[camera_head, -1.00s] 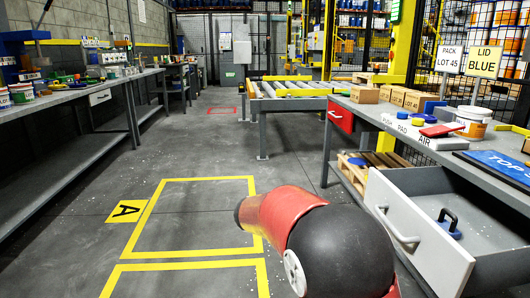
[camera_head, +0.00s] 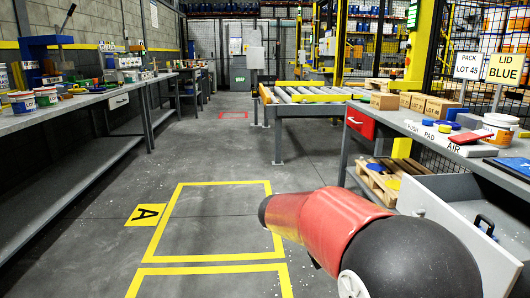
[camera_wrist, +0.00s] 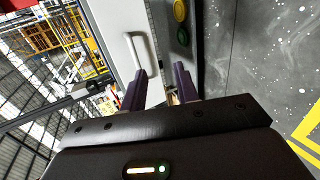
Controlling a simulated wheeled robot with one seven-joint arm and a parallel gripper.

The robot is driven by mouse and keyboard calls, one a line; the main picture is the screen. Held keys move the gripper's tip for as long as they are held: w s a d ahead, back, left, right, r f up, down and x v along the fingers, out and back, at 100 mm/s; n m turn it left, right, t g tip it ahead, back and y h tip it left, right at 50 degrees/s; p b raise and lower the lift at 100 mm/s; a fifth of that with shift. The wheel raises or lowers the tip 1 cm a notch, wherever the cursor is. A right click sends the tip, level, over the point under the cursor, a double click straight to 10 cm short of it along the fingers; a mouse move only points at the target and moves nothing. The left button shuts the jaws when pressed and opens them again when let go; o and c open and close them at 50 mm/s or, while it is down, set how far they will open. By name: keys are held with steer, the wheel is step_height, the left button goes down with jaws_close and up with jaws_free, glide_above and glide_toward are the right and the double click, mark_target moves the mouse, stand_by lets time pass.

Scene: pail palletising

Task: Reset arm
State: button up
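My arm, red and black, reaches into the lower right of the head view; its gripper end is not visible there. In the wrist view my gripper (camera_wrist: 160,75) shows two dark purple fingers standing apart, with nothing held between them. Beyond the fingers is a pale panel with a long handle (camera_wrist: 144,50). In the head view an open grey drawer (camera_head: 462,232) juts out under the right bench, just right of my arm. A blue-handled tool (camera_head: 485,224) lies in it, partly cut off by the drawer front.
The right bench (camera_head: 410,128) carries boxes (camera_head: 412,101), a white pail (camera_head: 500,127) and signs. A roller conveyor (camera_head: 305,95) stands behind it. A long bench (camera_head: 75,110) runs along the left. The floor with the yellow-outlined bay (camera_head: 215,215) and aisle is clear.

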steer(key=s+a+t+y+p, duration=0.1)
steer(key=s+a+t+y, duration=0.1)
steer(key=s+y, duration=0.4)
steer(key=s+a+t+y+p, duration=0.2)
steer(key=s+y, duration=0.5)
steer(key=s, duration=0.8)
steer(key=shift+a+m+t, duration=0.4)
steer(key=shift+a+t, duration=0.2)
steer(key=shift+a, duration=0.2)
